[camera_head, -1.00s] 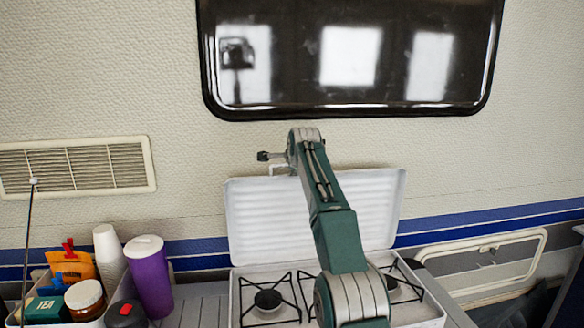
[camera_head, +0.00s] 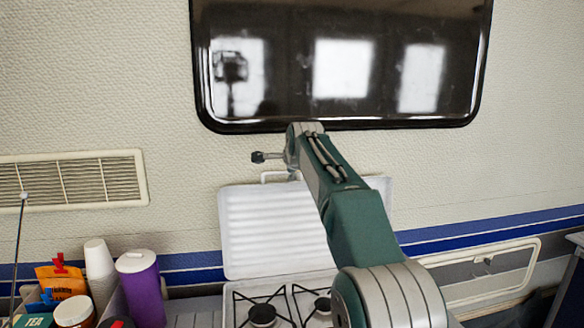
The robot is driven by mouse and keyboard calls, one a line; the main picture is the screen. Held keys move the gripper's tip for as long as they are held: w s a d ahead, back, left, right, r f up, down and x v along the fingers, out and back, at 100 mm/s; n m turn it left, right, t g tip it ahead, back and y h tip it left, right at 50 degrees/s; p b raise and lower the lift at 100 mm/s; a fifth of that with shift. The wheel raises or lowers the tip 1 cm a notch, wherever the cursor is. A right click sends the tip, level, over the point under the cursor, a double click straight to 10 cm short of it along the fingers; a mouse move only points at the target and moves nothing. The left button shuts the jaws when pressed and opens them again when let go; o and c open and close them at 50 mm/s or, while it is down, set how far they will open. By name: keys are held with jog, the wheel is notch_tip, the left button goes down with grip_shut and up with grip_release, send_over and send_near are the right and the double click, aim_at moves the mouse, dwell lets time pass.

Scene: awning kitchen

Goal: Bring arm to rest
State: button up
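My arm rises from the bottom right, in front of the stove, and its far joint is just under the dark window. A small dark end piece (camera_head: 267,157) sticks out to the left of that joint, in front of the wall. It may be part of my gripper, but it is too small to make out fingers. I cannot see whether it is open or shut, or whether it holds anything.
A white stove (camera_head: 240,309) with black grates stands below, its lid (camera_head: 268,235) raised behind my arm. A purple tumbler (camera_head: 142,285), white cups (camera_head: 98,268) and an orange packet (camera_head: 62,282) stand at lower left. A window (camera_head: 340,60) is above.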

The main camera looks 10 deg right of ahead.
jog(key=shift+v, duration=1.15)
jog(key=shift+s, duration=0.1)
jog(key=s+f+n+g, duration=0.35)
jog(key=s+n, duration=0.55)
jog(key=s, duration=1.4)
jog(key=s+f+n+g, duration=0.1)
jog(key=s+f+n, duration=0.3)
jog(key=s+f, duration=0.4)
jog(key=s+f+n+g, duration=0.1)
jog(key=s+f+n, duration=0.4)
jog(key=s+f, duration=0.4)
jog(key=s, duration=0.6)
jog(key=shift+s, duration=0.25)
